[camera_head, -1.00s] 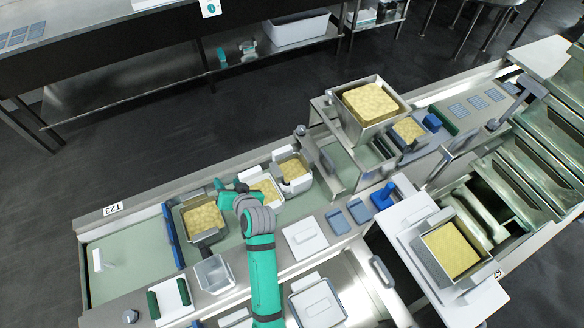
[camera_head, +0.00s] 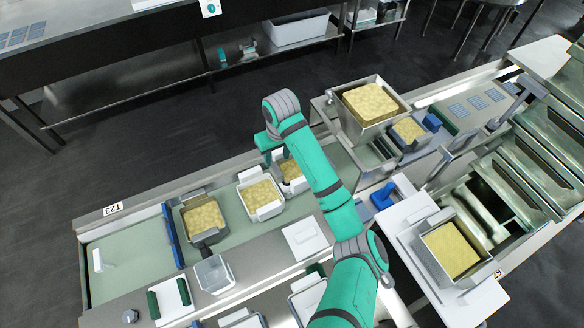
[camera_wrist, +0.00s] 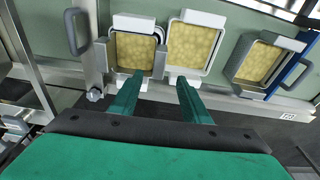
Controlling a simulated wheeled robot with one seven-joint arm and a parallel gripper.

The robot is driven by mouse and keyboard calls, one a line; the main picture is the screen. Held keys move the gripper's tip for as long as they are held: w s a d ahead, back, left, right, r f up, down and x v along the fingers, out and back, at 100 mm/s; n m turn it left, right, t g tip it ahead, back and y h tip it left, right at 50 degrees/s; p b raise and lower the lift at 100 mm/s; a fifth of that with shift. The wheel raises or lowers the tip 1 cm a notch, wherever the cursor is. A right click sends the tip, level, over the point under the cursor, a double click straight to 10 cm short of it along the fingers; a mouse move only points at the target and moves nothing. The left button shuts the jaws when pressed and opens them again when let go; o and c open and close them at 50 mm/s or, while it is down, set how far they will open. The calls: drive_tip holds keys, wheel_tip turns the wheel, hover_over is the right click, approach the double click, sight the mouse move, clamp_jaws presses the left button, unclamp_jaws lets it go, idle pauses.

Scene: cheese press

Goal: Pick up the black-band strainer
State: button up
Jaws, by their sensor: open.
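In the head view the right strainer (camera_head: 291,170), with grey side pieces, is partly hidden by my arm. The middle white strainer (camera_head: 261,195) and the left dark-rimmed strainer (camera_head: 203,216) show clearly. In the wrist view the grey-sided one (camera_wrist: 135,50) is at left, the white one (camera_wrist: 192,45) in the middle, the dark-rimmed one (camera_wrist: 256,62) at right. My gripper (camera_wrist: 160,98) is open and empty, its fingertips below the left and middle strainers in the picture.
A metal stand (camera_head: 345,150) with a large curd box (camera_head: 370,103) rises right of the strainers. A blue bar (camera_head: 172,236) stands left of the dark-rimmed strainer.

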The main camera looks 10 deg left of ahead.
drive_tip(key=shift+d+f, duration=0.2)
hover_over(276, 169)
drive_tip(key=d, duration=0.1)
drive_tip(key=f, duration=0.4)
drive_tip(key=shift+s+d+f, duration=0.1)
drive_tip(key=shift+s+f, duration=0.1)
drive_tip(key=shift+s, duration=0.2)
drive_tip(key=shift+w+a+f, duration=0.15)
drive_tip(key=shift+a+f, duration=0.05)
drive_tip(key=shift+f, duration=0.75)
drive_tip(key=shift+w+a+f, duration=0.1)
drive_tip(key=shift+a+f, duration=0.05)
drive_tip(key=shift+f, duration=0.8)
drive_tip(key=shift+w+a+f, duration=0.15)
drive_tip(key=shift+a+f, duration=0.05)
drive_tip(key=shift+f, duration=0.75)
clamp_jaws()
